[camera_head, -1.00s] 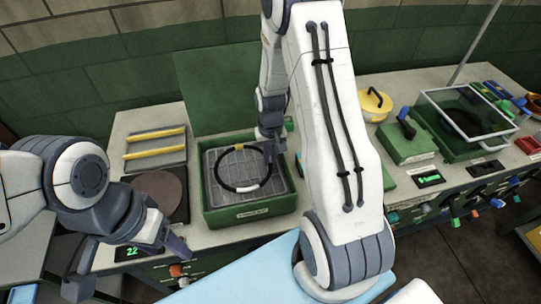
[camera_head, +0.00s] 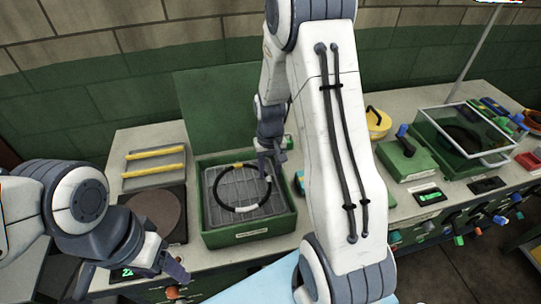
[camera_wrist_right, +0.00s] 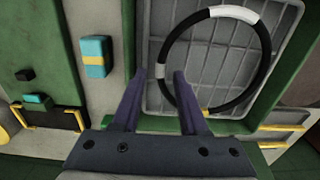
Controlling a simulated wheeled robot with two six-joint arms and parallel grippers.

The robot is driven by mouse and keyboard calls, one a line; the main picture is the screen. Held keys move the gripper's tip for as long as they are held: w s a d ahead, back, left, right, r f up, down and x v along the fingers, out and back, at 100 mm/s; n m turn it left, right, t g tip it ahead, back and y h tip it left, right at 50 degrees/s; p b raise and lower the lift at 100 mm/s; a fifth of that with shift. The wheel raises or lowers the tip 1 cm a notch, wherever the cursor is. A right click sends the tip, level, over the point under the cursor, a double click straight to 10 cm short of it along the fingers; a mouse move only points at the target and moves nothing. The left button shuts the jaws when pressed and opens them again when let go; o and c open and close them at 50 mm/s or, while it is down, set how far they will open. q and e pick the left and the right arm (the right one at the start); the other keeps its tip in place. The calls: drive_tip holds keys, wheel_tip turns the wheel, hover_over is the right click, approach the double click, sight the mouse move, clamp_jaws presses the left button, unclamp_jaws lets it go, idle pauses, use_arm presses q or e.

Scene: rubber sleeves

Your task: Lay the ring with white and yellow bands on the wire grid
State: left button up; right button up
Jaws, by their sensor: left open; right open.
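The dark ring (camera_head: 217,200) with a yellow band and a white band lies on the wire grid (camera_head: 262,211) inside a green open box. In the right wrist view the ring (camera_wrist_right: 262,62) rests flat over the grid (camera_wrist_right: 152,18), a white band at its top. My right gripper (camera_head: 272,164) is open at the ring's right edge in the head view. In the wrist view its fingertips (camera_wrist_right: 157,76) are apart near the ring's left edge, with nothing gripped. My left gripper (camera_head: 128,279) is open and empty at the lower left, away from the ring.
The green box (camera_head: 250,232) has raised walls and an upright lid (camera_head: 225,105) behind. A round brown plate (camera_head: 153,209) and a tray with yellow bars (camera_head: 153,170) stand to its left. Green boxes (camera_head: 408,160) and a glass-lidded case (camera_head: 465,135) stand to the right.

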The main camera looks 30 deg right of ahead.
wheel_tip(320, 180, up, 9)
drive_tip(key=b, duration=0.1)
drive_tip(key=s+a+r+n, duration=0.2)
drive_tip(key=s+a+n, duration=0.15)
drive_tip(key=a, duration=0.45)
drive_tip(key=s+a+r+n, duration=0.2)
drive_tip(key=s+a, duration=0.3)
drive_tip(key=a, duration=0.3)
drive_tip(key=s+a+r+n+y, duration=0.1)
drive_tip(key=s+a+n, duration=0.4)
drive_tip(key=s, duration=0.8)
drive_tip(key=shift+a, duration=0.5)
